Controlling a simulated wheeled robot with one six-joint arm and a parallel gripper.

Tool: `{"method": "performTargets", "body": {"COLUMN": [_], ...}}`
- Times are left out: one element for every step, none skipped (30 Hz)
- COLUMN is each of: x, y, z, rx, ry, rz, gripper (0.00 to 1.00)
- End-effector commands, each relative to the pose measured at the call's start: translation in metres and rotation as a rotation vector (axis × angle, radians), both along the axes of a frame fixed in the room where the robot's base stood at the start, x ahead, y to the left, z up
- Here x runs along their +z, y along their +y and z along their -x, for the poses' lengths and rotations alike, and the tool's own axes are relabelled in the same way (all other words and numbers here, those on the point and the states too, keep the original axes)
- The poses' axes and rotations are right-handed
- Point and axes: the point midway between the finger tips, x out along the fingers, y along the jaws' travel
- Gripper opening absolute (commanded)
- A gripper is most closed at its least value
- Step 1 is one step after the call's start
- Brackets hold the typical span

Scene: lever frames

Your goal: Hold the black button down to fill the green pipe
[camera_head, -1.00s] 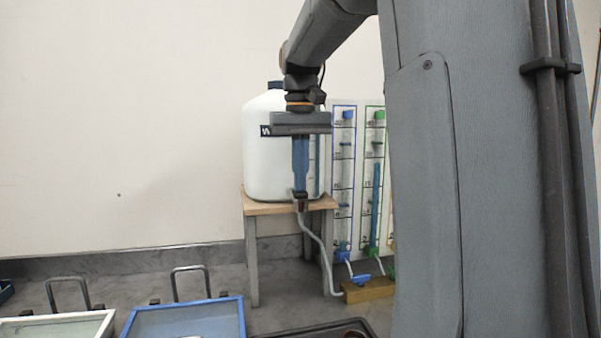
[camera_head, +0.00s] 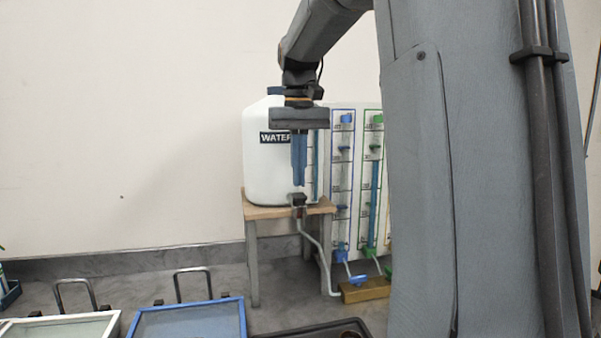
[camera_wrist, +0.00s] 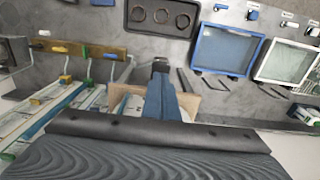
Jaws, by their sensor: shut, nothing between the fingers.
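The black button (camera_head: 298,199) sits at the front edge of the wooden stand below the white water tank (camera_head: 262,165); it is small and partly unclear. My gripper (camera_head: 299,184) is shut and empty, pointing down, with its blue fingertips a little above the button. In the wrist view the fingers (camera_wrist: 161,90) point at the dark button (camera_wrist: 160,64), just past their tips. The green pipe (camera_head: 375,185) stands in a green-outlined column right of the tank. Blue liquid fills it to between its lower and upper markers. My arm column hides the board's right part.
A blue-outlined pipe (camera_head: 343,180) stands left of the green one. A wooden block (camera_head: 366,290) with small valve handles lies below them. Blue-rimmed (camera_head: 187,307) and white-rimmed trays and a black tray (camera_head: 312,331) are in front. The wall area left of the tank is clear.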

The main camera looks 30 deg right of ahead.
Motion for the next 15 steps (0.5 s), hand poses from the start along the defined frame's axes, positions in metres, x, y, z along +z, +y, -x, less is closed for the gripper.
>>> {"method": "performTargets", "body": {"x": [0.011,0.015,0.023,0.029,0.035,0.044,0.05,0.057,0.065,0.071,0.076,0.083,0.088,0.092,0.097], "y": [0.0,0.0,0.0,0.0,0.0,0.0,0.0,0.0,0.0,0.0,0.0,0.0,0.0,0.0,0.0], "z": [0.001,0.001,-0.002,-0.002,-0.002,-0.002,-0.003,-0.002,-0.002,-0.002,-0.002,-0.002,-0.002,-0.002,-0.002], "rx": [0.0,0.0,0.0,0.0,0.0,0.0,0.0,0.0,0.0,0.0,0.0,0.0,0.0,0.0,0.0], "ry": [-0.004,-0.006,-0.012,-0.012,-0.012,-0.011,-0.012,-0.012,-0.011,-0.012,-0.012,-0.012,-0.012,-0.012,-0.011], "rz": [0.001,0.002,0.003,0.004,0.003,0.003,0.003,0.003,0.003,0.004,0.003,0.003,0.003,0.003,0.003], "gripper": [0.0,0.0,0.0,0.0,0.0,0.0,0.0,0.0,0.0,0.0,0.0,0.0,0.0,0.0,0.0]}}
